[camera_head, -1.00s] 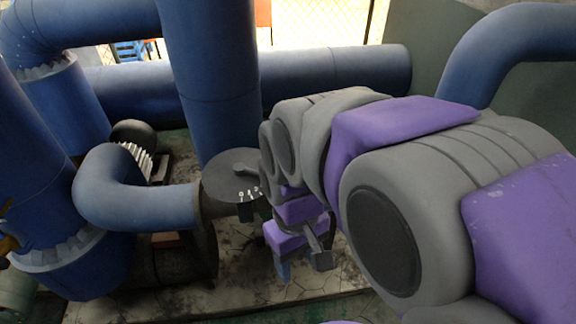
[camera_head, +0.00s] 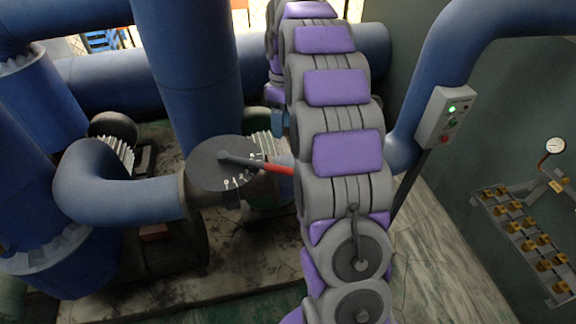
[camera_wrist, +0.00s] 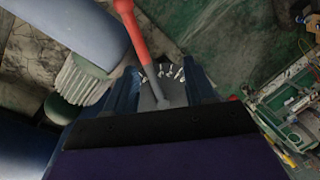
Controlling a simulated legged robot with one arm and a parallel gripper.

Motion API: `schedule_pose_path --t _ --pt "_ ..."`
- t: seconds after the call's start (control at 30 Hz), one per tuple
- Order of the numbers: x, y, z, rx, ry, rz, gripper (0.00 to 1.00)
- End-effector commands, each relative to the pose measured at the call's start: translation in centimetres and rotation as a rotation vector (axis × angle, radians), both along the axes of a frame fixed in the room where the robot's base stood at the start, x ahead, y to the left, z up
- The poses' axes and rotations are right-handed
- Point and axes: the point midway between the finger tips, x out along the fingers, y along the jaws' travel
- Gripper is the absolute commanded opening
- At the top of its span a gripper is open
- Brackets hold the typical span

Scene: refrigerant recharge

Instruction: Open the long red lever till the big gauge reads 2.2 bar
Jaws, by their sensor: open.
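The long lever has a red handle (camera_head: 278,168) and a grey rod. It lies across a dark round plate (camera_head: 212,178) with white marks, pointing right; my arm hides its far end. In the wrist view the red handle (camera_wrist: 131,28) comes in from the top and its rod meets the plate. My gripper (camera_wrist: 160,88) is open, its blue fingers either side of the rod in that picture; I cannot tell if they touch it. In the head view my gripper (camera_head: 278,122) is partly hidden behind my arm. A white round gauge (camera_head: 553,145) is at the right, too small to read.
Thick blue pipes (camera_head: 185,70) stand left of and behind the plate. A grey control box (camera_head: 445,117) with a green light is on a post at the right. A rack with several brass fittings (camera_head: 520,225) is along the right wall. Pale floor between is clear.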

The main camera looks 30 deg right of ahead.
Motion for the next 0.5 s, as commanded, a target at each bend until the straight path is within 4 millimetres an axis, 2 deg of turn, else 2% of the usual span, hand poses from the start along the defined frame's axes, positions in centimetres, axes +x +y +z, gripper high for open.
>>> schedule_pose_path --t 0.03,0.2,0.33,0.5 --pt "1.0 -1.2 -0.7 0.007 -0.001 0.017 0.55" --pt "2.8 -3.7 -1.8 0.022 -0.017 0.076 0.55" --pt "3.2 -4.5 -2.2 0.028 -0.020 0.098 0.55" --pt "3.2 -4.5 -3.0 0.028 -0.021 0.103 0.55"
